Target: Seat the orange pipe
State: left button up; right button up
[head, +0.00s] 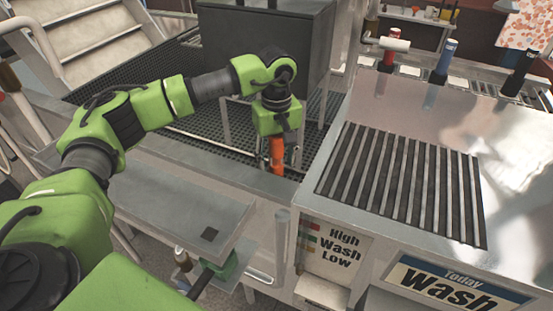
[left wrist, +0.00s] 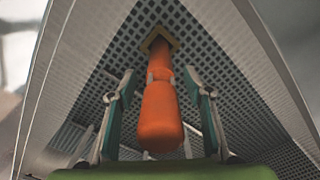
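The orange pipe (head: 277,156) stands roughly upright below my left gripper (head: 277,140) in the head view. In the left wrist view, the orange pipe (left wrist: 161,115) lies between the two fingers of my left gripper (left wrist: 160,85). A gap shows on each side, so the fingers look open around it and apart from it. The pipe's far end meets a square, tan-brown fitting (left wrist: 159,39) on the dark grid floor. I cannot tell how deep the end sits. The head view hides the pipe's lower end behind the front ledge. My right gripper is not in view.
A dark grey box (head: 268,45) stands on legs behind my left gripper. The metal front ledge (head: 240,163) runs close before the pipe. A slatted grille (head: 400,185) lies on the counter at right. Several coloured bottles stand farther back, including a blue one (head: 446,58).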

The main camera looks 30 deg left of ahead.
pick_arm(q)
notch_tip(320, 180, up, 12)
dwell(0.6)
dwell(0.5)
